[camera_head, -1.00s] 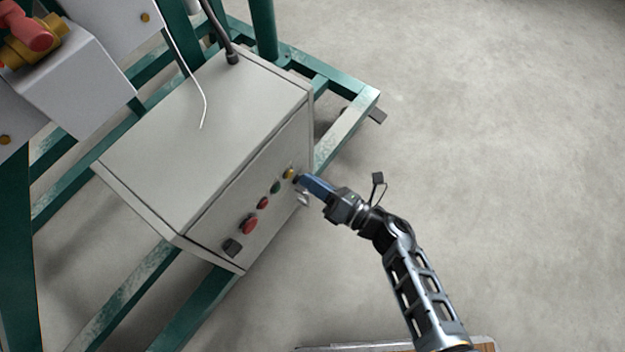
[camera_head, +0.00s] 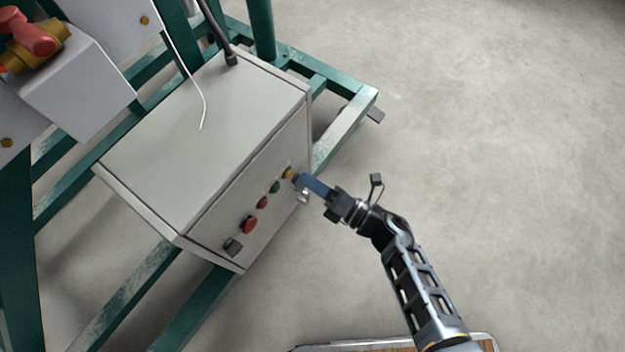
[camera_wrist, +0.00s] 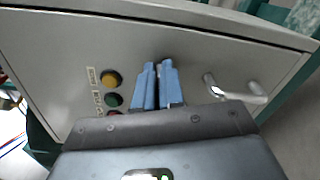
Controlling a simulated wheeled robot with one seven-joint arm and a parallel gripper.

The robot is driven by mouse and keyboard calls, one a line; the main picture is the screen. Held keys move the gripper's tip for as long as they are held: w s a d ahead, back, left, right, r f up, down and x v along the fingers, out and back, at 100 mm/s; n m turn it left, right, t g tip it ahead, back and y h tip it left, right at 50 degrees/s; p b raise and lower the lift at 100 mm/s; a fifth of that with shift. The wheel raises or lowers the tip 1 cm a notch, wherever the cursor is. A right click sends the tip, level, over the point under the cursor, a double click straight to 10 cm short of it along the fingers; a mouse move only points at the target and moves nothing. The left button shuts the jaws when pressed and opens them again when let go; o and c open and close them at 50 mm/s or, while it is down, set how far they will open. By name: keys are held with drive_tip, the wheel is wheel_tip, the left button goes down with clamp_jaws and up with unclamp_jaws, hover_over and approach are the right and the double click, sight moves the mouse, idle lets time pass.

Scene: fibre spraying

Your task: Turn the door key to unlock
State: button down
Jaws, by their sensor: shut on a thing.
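My gripper (camera_head: 301,181) has its blue fingers at the front face of the grey control box (camera_head: 215,135), near its right edge. In the wrist view my gripper (camera_wrist: 158,68) has its two fingertips close together against the panel, shut on the small door key. The key is almost wholly hidden between the fingertips, so its angle cannot be told. A silver door handle (camera_wrist: 238,92) stands out just right of the fingers. The box door looks closed.
Left of the fingers are a yellow button (camera_wrist: 109,79), a green button (camera_wrist: 113,99) and a red one. A larger red button (camera_head: 249,224) and a black switch (camera_head: 233,247) sit further along. Green frame bars (camera_head: 345,128) surround the box. The floor at right is clear.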

drive_tip(key=c, duration=1.2)
unclamp_jaws()
drive_tip(key=shift+c, duration=0.2)
drive_tip(key=p+v, duration=0.1)
drive_tip(key=v, duration=0.6)
drive_tip(key=shift+s+d, duration=0.25)
drive_tip(key=shift+d, duration=0.1)
drive_tip(key=shift+s, duration=0.1)
